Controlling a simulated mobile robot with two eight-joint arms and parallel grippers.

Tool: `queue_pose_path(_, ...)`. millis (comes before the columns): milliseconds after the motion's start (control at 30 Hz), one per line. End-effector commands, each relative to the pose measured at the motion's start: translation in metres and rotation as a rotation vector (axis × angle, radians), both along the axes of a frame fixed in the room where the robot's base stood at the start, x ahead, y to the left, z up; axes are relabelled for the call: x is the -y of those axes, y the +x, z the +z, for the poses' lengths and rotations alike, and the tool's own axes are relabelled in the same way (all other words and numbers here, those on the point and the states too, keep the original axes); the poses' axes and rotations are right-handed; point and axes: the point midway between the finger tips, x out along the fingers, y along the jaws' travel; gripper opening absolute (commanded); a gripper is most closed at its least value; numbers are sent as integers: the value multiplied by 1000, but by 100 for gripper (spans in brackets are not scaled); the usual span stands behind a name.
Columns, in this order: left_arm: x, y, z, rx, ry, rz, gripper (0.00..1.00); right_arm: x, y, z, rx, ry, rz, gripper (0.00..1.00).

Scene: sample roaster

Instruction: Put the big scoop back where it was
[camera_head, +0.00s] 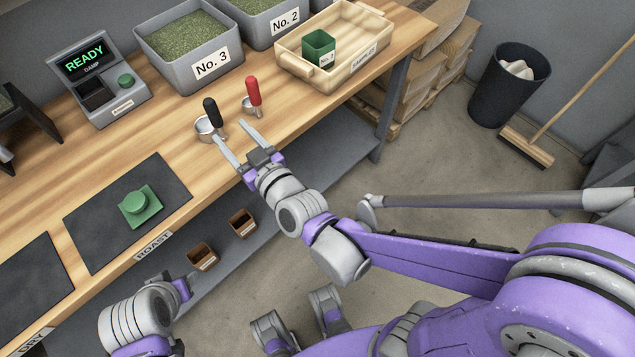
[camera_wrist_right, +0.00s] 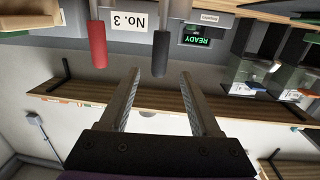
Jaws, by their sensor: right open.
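The big scoop, with a black handle (camera_head: 212,112) and a wide metal cup (camera_head: 204,126), stands on the wooden bench near its front edge, handle up. A smaller scoop with a red handle (camera_head: 254,91) stands to its right. My right gripper (camera_head: 232,131) is open and empty, its fingertips close in front of the scoops. In the right wrist view, the black handle (camera_wrist_right: 162,52) appears beyond the gap between the open fingers (camera_wrist_right: 160,75), and the red handle (camera_wrist_right: 97,48) lies left of them. My left gripper (camera_head: 182,289) is low at the left; its fingers cannot be made out.
Bins of green beans, including No. 3 (camera_head: 187,55), stand behind the scoops. A wooden samples tray (camera_head: 345,62) holds a green cup (camera_head: 319,49). The READY device (camera_head: 103,88) stands at the back.

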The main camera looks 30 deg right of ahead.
Motion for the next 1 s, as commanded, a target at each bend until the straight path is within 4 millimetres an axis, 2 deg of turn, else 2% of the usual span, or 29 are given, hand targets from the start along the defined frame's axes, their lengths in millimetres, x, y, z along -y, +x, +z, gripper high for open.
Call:
queue_pose_path(67,0,0,0,0,0,0,50,9,-8,-10,-92,-21,15,64)
queue_pose_path(167,0,0,0,0,0,0,50,30,-31,-37,-294,-60,26,64)
queue_pose_path(300,0,0,0,0,0,0,50,74,-88,-79,-636,-105,-29,64)
queue_pose_path(400,0,0,0,0,0,0,50,105,-134,-101,-847,-121,-103,64)
queue_pose_path(533,0,0,0,0,0,0,50,131,-179,-115,-1025,-130,-188,64)
queue_pose_path(600,0,0,0,0,0,0,50,137,-191,-118,-1073,-132,-214,64)
queue_pose_path(667,0,0,0,0,0,0,50,140,-196,-118,-1091,-132,-225,64)
queue_pose_path(1000,0,0,0,0,0,0,50,139,-196,-119,-1093,-133,-223,64)
